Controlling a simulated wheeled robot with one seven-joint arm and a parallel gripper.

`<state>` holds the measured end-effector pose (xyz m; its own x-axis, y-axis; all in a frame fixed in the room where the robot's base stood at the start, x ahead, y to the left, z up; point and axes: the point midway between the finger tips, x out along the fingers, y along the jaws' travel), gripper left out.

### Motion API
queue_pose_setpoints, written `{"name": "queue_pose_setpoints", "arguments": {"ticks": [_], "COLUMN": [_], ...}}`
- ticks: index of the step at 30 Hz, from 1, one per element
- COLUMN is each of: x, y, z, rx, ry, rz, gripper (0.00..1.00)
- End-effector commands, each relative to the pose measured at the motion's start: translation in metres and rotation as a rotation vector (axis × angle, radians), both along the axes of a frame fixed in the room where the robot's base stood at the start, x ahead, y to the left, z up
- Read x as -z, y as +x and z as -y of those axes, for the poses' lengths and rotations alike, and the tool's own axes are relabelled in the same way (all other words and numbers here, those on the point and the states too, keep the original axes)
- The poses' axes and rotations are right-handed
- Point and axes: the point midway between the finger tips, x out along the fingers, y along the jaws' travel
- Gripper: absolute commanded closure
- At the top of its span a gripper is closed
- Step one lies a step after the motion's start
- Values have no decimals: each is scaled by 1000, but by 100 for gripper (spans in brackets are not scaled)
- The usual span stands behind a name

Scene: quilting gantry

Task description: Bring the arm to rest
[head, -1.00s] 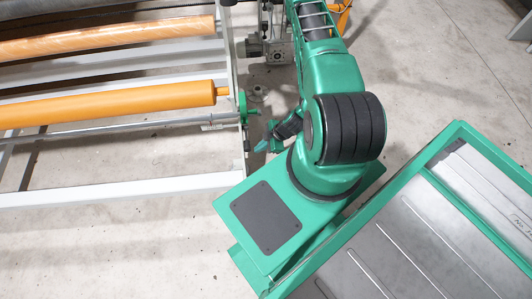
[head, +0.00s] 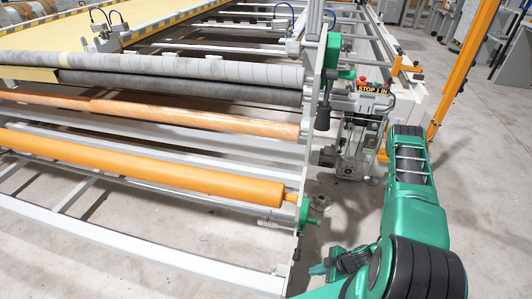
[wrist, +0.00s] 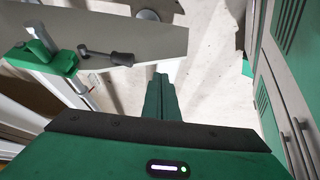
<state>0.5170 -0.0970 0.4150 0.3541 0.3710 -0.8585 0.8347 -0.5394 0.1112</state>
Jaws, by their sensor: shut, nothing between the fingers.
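My green arm fills the lower right of the head view, bent, with its folded links beside the end of the machine's roller frame. My gripper (wrist: 162,92) points away from the wrist camera over the floor, with its two green fingers together and nothing between them. In the head view the wrist end (head: 338,264) shows only partly, low and left of the arm's big black-ringed joint. The fingertips cannot be made out clearly there.
The quilting machine's frame carries an orange roller (head: 150,170) and grey rolls (head: 180,70). A green bracket (wrist: 42,58) with a black-handled crank (wrist: 105,56) is left of my gripper. A grey-and-green cabinet (wrist: 290,75) stands right. Concrete floor (head: 480,170) is clear at right.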

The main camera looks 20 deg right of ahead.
Motion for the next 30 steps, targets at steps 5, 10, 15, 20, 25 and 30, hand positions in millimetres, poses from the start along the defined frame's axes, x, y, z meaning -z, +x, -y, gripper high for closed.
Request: {"name": "queue_pose_setpoints", "arguments": {"ticks": [5, 10, 15, 20, 25, 30], "x": [-6, -33, -73, -111, -154, -198], "y": [6, 26, 46, 60, 69, 74], "z": [4, 16, 30, 42, 54, 65], "rx": [0, 1, 16, 43, 88, 152], "ry": [2, 22, 44, 49, 43, 23], "rz": [0, -21, -74, -134, -206, -278], "gripper": [100, 100, 100, 100, 100, 100]}}
